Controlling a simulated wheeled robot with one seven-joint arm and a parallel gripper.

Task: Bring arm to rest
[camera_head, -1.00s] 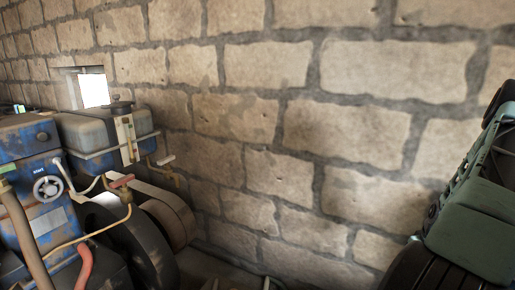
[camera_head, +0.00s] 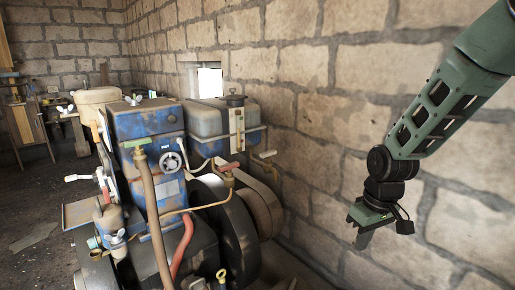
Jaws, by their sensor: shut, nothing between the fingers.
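My green arm (camera_head: 450,100) reaches in from the upper right and hangs down in front of the stone wall. My gripper (camera_head: 362,240) is at its lower end, pointing down, with its fingers together and nothing seen in them. It is apart from the engine, to the right of it. The blue engine (camera_head: 150,135) stands left of centre, with a dark flywheel (camera_head: 238,240) and a belt (camera_head: 268,205) on its right side.
A grey tank (camera_head: 208,120) with a dark cap sits on the engine by the wall. A stone wall (camera_head: 330,110) runs behind. Open floor (camera_head: 30,215) lies at the left, with a bench (camera_head: 65,118) beyond.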

